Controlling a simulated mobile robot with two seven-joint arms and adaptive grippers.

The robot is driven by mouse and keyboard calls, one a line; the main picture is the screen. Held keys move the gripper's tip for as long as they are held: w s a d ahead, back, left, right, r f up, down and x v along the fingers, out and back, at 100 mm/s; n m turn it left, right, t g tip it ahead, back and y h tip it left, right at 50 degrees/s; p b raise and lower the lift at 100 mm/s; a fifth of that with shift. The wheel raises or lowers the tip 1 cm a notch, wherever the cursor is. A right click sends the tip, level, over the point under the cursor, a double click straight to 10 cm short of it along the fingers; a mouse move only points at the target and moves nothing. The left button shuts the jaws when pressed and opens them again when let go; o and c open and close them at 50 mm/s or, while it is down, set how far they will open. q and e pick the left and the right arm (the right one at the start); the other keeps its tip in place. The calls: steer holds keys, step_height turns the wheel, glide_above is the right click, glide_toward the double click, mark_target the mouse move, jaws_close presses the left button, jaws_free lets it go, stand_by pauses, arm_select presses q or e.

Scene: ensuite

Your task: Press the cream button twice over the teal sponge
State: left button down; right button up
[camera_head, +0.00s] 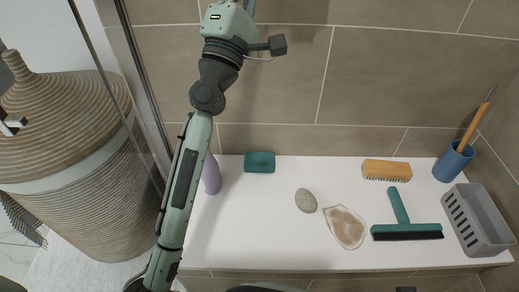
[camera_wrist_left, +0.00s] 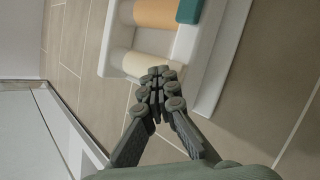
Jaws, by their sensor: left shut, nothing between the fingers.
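The teal sponge (camera_head: 259,162) lies on the white ledge near the tiled wall, right of my left arm. In the left wrist view, a white wall-mounted holder carries a cream cylinder (camera_wrist_left: 138,65), an orange one (camera_wrist_left: 155,13) and a teal part (camera_wrist_left: 189,10). I cannot make out which part is the cream button. My left gripper (camera_wrist_left: 160,76) is shut and empty; its fingertips overlap the white holder beside the cream cylinder's end. Whether they touch is unclear. In the head view, my left gripper is above the picture's top edge. My right gripper is not in view.
On the ledge (camera_head: 290,240) are a lilac bottle (camera_head: 211,174), grey stone (camera_head: 306,200), stained patch (camera_head: 346,227), wooden brush (camera_head: 387,170), teal squeegee (camera_head: 407,231), blue cup (camera_head: 453,162) and grey basket (camera_head: 474,222). A wicker basket (camera_head: 65,110) stands left, behind glass.

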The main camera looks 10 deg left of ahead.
arm_select(q)
steer(key=shift+s+f, duration=0.1)
steer(key=shift+s, duration=0.1)
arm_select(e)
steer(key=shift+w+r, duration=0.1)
arm_select(q)
steer(key=s+d+p, duration=0.1)
steer(key=s, duration=0.5)
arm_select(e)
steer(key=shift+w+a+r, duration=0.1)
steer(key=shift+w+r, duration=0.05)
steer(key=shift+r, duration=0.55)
arm_select(q)
steer(key=shift+d, duration=0.1)
stand_by(1.4)
